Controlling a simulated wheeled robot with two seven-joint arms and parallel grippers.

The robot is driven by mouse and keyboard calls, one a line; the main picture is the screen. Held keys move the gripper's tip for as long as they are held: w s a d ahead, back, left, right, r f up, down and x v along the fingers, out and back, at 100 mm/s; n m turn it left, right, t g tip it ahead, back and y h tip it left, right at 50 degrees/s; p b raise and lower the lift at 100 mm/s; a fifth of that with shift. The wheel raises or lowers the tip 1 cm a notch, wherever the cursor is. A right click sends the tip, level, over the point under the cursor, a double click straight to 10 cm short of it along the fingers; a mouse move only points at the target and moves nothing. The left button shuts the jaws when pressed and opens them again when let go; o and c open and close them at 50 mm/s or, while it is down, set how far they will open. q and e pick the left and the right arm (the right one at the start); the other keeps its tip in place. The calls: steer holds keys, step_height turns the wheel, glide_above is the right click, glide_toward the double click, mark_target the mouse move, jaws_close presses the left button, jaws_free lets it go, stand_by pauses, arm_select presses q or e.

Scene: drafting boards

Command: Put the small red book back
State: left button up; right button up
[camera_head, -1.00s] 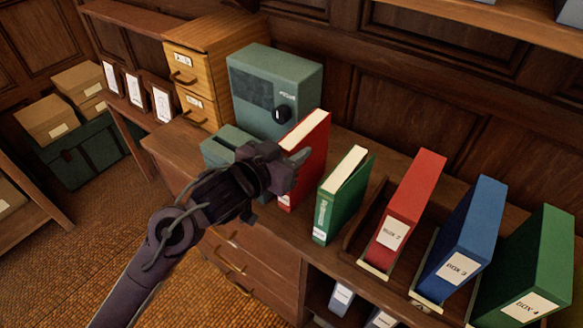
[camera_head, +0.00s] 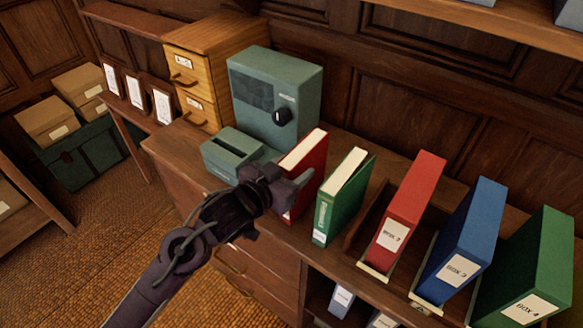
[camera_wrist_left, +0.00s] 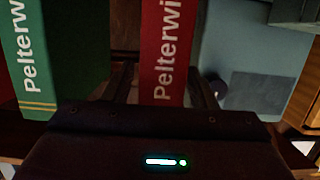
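The small red book (camera_head: 309,165) stands upright on the cabinet top (camera_head: 345,262), left of the green book (camera_head: 337,205). Its red spine with "Pelterwi…" lettering shows in the left wrist view (camera_wrist_left: 163,50). My left gripper (camera_head: 298,188) is at the spine from the front, with one finger on each side of the book, and seems shut on it. The fingers (camera_wrist_left: 163,92) flank the spine in the left wrist view. The book's lower front is partly hidden by the gripper, so I cannot tell if its base touches the top. My right gripper is not in view.
A grey-green machine (camera_head: 285,90) and a low slotted box (camera_head: 232,152) stand left of the red book. Red (camera_head: 405,205), blue (camera_head: 462,235) and green box files (camera_head: 530,265) stand to the right. A wooden drawer unit (camera_head: 205,70) is behind left.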

arm_select(q)
steer(key=shift+r, duration=0.2)
steer(key=shift+s+a+f, duration=0.1)
steer(key=shift+s+a, duration=0.1)
steer(key=shift+s, duration=0.05)
steer(key=b+v, duration=0.1)
steer(key=v, duration=1)
steer(key=shift+s+b, duration=0.2)
steer(key=shift+b, duration=0.2)
steer(key=shift+a, duration=0.1)
